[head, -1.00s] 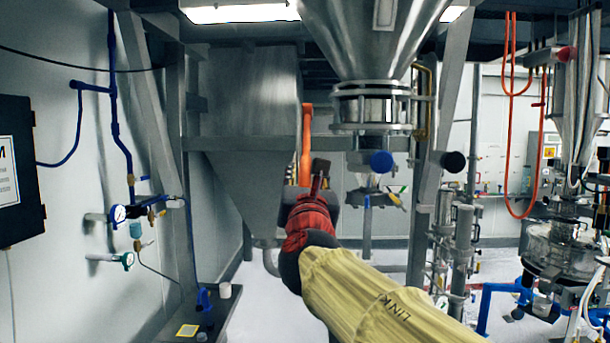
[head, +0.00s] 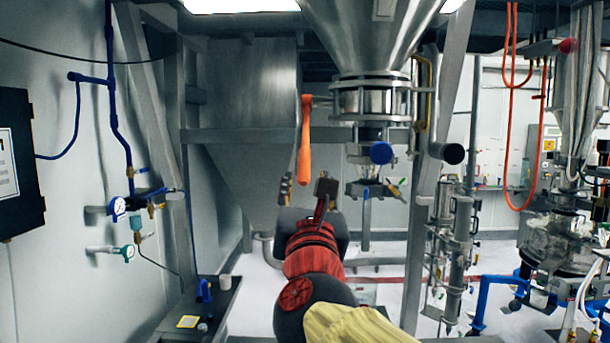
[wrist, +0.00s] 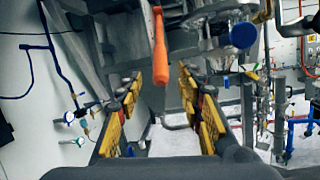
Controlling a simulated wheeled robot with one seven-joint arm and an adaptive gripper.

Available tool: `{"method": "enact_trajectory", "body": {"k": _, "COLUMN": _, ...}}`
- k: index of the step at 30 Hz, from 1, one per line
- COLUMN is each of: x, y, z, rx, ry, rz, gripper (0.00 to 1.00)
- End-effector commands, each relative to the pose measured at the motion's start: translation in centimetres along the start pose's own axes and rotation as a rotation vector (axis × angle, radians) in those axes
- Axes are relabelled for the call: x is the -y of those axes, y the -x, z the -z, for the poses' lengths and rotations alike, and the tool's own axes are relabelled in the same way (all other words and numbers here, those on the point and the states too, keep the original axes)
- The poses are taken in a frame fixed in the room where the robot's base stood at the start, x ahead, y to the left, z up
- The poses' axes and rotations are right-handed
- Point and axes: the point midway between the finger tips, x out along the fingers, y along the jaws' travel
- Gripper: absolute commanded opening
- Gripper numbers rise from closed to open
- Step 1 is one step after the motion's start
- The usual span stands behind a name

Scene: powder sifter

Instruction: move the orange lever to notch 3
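The orange lever (head: 305,140) hangs nearly upright beside the hopper, its thick handle end pointing down. In the wrist view the lever (wrist: 159,50) shows at the top, in line with the gap between the fingers and apparently beyond them. My gripper (head: 306,187) is open below the lever's lower end. In the wrist view its yellow-padded fingers (wrist: 160,82) are wide apart with nothing held between them. I cannot make out any notches or number marks; the lever's pivot is small and unclear.
A steel hopper cone (head: 372,35) with a clamped outlet hangs right of the lever. A blue round knob (head: 381,153) and a black round end (head: 453,154) are to its right. A large grey bin (head: 250,100) stands behind left. Steel frame posts flank the area.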

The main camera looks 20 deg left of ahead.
Motion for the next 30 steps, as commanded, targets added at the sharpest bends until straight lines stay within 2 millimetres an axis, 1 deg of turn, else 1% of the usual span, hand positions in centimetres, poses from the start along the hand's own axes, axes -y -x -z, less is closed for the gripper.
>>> {"method": "enact_trajectory", "body": {"k": 1, "x": -0.1, "y": 0.9, "z": 0.0, "rx": -0.001, "ry": -0.001, "rz": -0.002, "gripper": 0.38}}
{"method": "enact_trajectory", "body": {"k": 3, "x": -0.1, "y": 1.7, "z": -0.1, "rx": 0.000, "ry": -0.002, "rz": -0.001, "gripper": 0.38}}
{"method": "enact_trajectory", "body": {"k": 7, "x": 0.0, "y": 2.6, "z": 0.0, "rx": 0.000, "ry": -0.002, "rz": -0.001, "gripper": 0.38}}
{"method": "enact_trajectory", "body": {"k": 17, "x": 0.0, "y": 2.9, "z": 0.1, "rx": -0.001, "ry": 0.000, "rz": 0.000, "gripper": 0.38}}
{"method": "enact_trajectory", "body": {"k": 20, "x": 0.1, "y": 2.8, "z": -0.2, "rx": 0.000, "ry": 0.000, "rz": 0.002, "gripper": 0.32}}
{"method": "enact_trajectory", "body": {"k": 23, "x": 0.4, "y": 2.2, "z": -1.2, "rx": -0.002, "ry": 0.004, "rz": 0.013, "gripper": 0.26}}
{"method": "enact_trajectory", "body": {"k": 26, "x": 1.2, "y": 0.8, "z": -3.2, "rx": -0.004, "ry": 0.014, "rz": 0.035, "gripper": 0.21}}
{"method": "enact_trajectory", "body": {"k": 30, "x": 2.8, "y": -1.8, "z": -8.6, "rx": 0.012, "ry": -0.011, "rz": 0.085, "gripper": 0.13}}
